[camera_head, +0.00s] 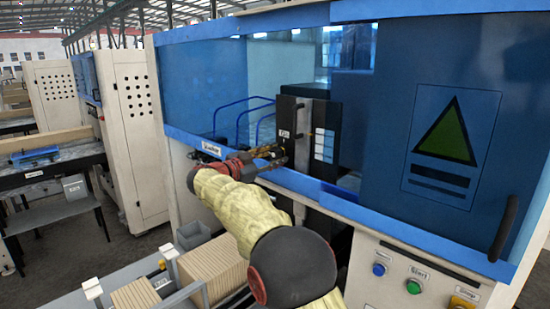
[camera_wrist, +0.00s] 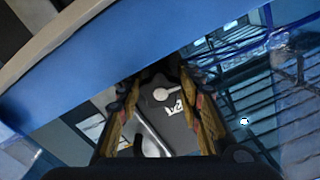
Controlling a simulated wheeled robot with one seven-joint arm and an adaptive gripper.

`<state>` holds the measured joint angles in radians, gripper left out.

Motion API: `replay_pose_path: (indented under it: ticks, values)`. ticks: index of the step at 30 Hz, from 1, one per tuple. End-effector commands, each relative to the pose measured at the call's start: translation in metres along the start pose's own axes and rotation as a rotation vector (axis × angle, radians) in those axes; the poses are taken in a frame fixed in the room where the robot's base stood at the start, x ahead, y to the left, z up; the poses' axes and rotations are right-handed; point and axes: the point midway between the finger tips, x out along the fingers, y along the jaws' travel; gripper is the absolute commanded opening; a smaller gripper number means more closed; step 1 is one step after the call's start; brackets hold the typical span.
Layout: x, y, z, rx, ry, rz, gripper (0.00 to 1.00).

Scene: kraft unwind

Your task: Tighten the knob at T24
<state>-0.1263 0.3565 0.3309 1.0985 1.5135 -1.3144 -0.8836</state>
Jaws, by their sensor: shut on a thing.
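My gripper (camera_head: 277,152) reaches through the blue machine's opening to a tall black panel (camera_head: 290,107). In the wrist view, its two yellow-brown fingers (camera_wrist: 160,82) close from both sides on a dark knob (camera_wrist: 158,68) at their tips. The knob is partly covered by the fingers. Below it in that view are a round light-grey part (camera_wrist: 160,94) and a dark plate with a white label (camera_wrist: 175,108), turned on its side and only partly legible. In the head view the knob is hidden by the gripper.
The machine's blue lower rail (camera_head: 312,186) runs just beneath my wrist. A closed blue door (camera_head: 437,120) with a dark handle stands right. Blue wire hoops (camera_head: 240,112) are left of the panel. Start and stop buttons (camera_head: 414,286) are low right; a cart with brown stacks (camera_head: 212,266) stands below.

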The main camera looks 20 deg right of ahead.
Motion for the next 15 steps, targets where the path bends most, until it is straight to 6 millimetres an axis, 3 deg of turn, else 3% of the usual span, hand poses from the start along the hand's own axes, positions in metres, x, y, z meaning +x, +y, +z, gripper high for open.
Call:
replay_pose_path:
  ticks: [8,9,15]
  values:
    - [-0.0010,-0.0010,-0.0003,0.000,0.000,-0.002,0.10]
    - [-0.0010,-0.0011,-0.0002,0.000,-0.001,-0.002,0.38]
    - [-0.0007,-0.0007,-0.0001,0.000,0.000,-0.001,0.49]
